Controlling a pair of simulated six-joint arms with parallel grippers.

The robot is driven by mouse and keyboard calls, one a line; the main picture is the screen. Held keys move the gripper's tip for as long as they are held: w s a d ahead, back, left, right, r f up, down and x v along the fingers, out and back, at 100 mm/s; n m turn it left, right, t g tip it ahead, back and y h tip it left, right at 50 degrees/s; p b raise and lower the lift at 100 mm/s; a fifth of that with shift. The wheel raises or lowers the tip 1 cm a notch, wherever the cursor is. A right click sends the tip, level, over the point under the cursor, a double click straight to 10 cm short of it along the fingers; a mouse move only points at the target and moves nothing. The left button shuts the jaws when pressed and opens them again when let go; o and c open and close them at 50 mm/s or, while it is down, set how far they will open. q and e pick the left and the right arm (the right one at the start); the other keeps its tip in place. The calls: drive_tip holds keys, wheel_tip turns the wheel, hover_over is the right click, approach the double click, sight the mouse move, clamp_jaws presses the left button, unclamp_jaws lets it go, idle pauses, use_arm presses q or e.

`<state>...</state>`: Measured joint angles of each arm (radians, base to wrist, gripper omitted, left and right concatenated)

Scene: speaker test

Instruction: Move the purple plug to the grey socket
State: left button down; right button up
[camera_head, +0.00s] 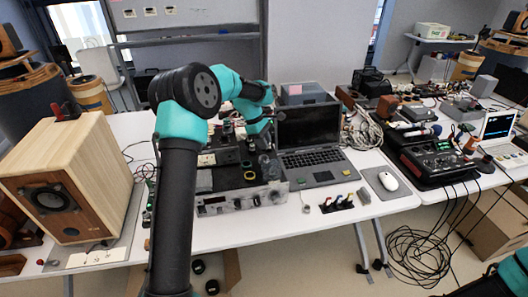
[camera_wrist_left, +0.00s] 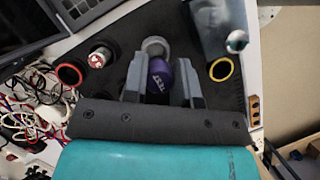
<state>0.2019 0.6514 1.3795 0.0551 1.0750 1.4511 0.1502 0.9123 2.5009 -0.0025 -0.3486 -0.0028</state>
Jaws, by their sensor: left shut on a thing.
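In the left wrist view, my left gripper (camera_wrist_left: 159,66) is shut on the purple plug (camera_wrist_left: 158,77), a short cylinder with pale lettering. The grey socket (camera_wrist_left: 154,46), a round grey piece, shows just beyond the plug's far end, between the fingertips. The plug overlaps its near edge in this view; I cannot tell whether the two touch. In the head view, my left gripper (camera_head: 264,128) reaches down over the dark mat left of the laptop, and the plug cannot be made out there. My right gripper is not in view.
On the mat are a yellow-rimmed round piece (camera_wrist_left: 221,69), a red-rimmed one (camera_wrist_left: 70,74) and a small red-and-white cylinder (camera_wrist_left: 99,57). The laptop (camera_head: 312,140) stands to the right in the head view, with a mouse (camera_head: 388,181) beyond. A wooden speaker (camera_head: 75,178) stands at left.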

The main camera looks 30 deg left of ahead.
use_arm(q)
drive_tip(key=shift+f, duration=2.45)
drive_tip(key=shift+f, duration=0.25)
drive_tip(key=c, duration=0.9)
unclamp_jaws()
drive_tip(key=shift+r, duration=0.35)
drive_tip(key=v, duration=1.2)
drive_tip(key=shift+f, duration=0.1)
